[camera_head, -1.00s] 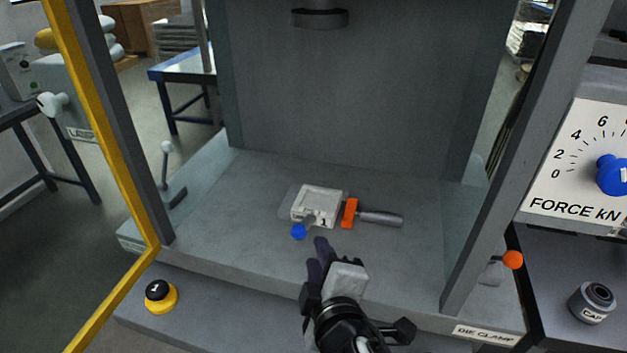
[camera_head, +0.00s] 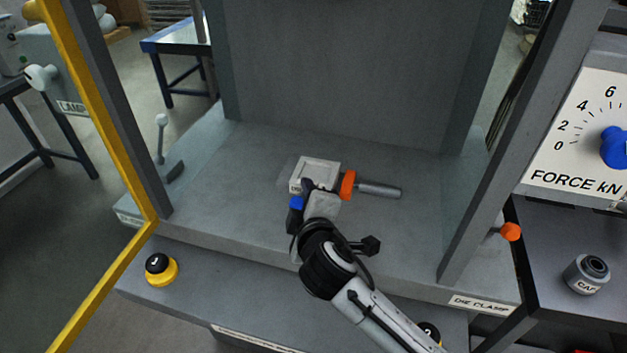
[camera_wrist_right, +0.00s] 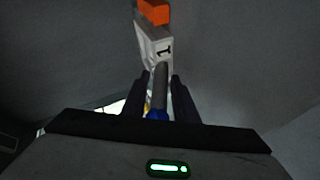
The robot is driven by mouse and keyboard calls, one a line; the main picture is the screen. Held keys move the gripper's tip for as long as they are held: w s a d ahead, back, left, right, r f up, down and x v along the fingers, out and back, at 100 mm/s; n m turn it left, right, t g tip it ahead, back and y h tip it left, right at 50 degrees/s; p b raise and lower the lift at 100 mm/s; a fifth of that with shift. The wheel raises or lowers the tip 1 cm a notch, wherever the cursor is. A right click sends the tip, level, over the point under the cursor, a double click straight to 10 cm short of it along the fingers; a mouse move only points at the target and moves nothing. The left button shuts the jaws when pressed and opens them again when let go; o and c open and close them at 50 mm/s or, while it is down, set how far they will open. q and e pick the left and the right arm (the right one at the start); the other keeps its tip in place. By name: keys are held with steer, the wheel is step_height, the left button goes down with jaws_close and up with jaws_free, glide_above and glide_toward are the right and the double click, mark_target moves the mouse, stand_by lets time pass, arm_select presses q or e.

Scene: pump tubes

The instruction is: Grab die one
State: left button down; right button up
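Die one (camera_head: 316,172) is a pale grey block lying on the press bed. It also shows in the right wrist view (camera_wrist_right: 155,48), where the face towards me bears a "1". A grey stem (camera_wrist_right: 160,82) with a blue knob (camera_head: 297,202) sticks out of its near side. An orange collar (camera_head: 348,184) and a grey rod (camera_head: 379,190) are at its right. My right gripper (camera_head: 308,193) is at the die's near side. In the wrist view its fingers (camera_wrist_right: 161,88) stand apart on both sides of the stem, with narrow gaps visible. My left gripper is out of view.
The press bed (camera_head: 240,170) is bare around the die, with upright posts at left and right. A yellow-based black button (camera_head: 160,268) is at the front left. A dial panel (camera_head: 585,140) and a grey cap (camera_head: 587,273) are at the right.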

jaws_close()
stand_by(1.4)
steer(key=shift+r, duration=0.2)
